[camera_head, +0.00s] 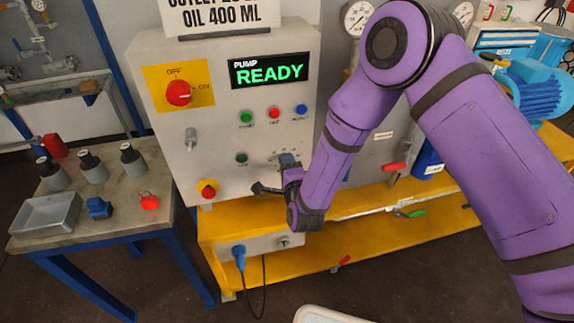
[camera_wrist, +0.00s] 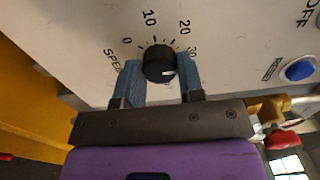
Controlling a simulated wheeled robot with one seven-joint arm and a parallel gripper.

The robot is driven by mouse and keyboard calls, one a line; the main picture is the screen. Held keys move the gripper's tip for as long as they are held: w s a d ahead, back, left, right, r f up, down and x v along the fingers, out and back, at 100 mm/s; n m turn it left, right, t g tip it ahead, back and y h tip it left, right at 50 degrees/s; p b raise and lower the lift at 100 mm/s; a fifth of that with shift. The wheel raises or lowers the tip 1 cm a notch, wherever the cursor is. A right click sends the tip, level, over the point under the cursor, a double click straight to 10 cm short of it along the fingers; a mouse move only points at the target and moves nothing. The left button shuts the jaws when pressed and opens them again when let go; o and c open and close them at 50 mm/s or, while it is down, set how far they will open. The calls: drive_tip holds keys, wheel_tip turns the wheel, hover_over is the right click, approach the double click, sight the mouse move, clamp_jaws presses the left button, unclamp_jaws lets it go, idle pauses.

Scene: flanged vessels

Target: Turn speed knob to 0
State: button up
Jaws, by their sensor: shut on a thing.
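The speed knob (camera_wrist: 159,64) is round and black with a white pointer mark, and it sits on the grey panel in the wrist view. Its scale reads 0, 10, 20 and a partly covered 30, left to right. The white mark points right and slightly down, past the 30 side and away from 0. My gripper (camera_wrist: 160,75) has its two blue fingers on either side of the knob, shut on it. In the head view my gripper (camera_head: 275,177) is at the lower right of the panel and hides the knob.
A side table (camera_head: 99,228) with a tray and small parts stands at left.

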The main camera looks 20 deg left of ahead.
drive_tip(key=n, duration=2.6)
drive_tip(key=shift+s+n, duration=0.1)
drive_tip(key=shift+n, duration=0.6)
drive_tip(key=o, duration=0.9)
drive_tip(key=v, duration=1)
drive_tip(key=shift+s+d, duration=0.15)
drive_tip(key=shift+s, duration=0.2)
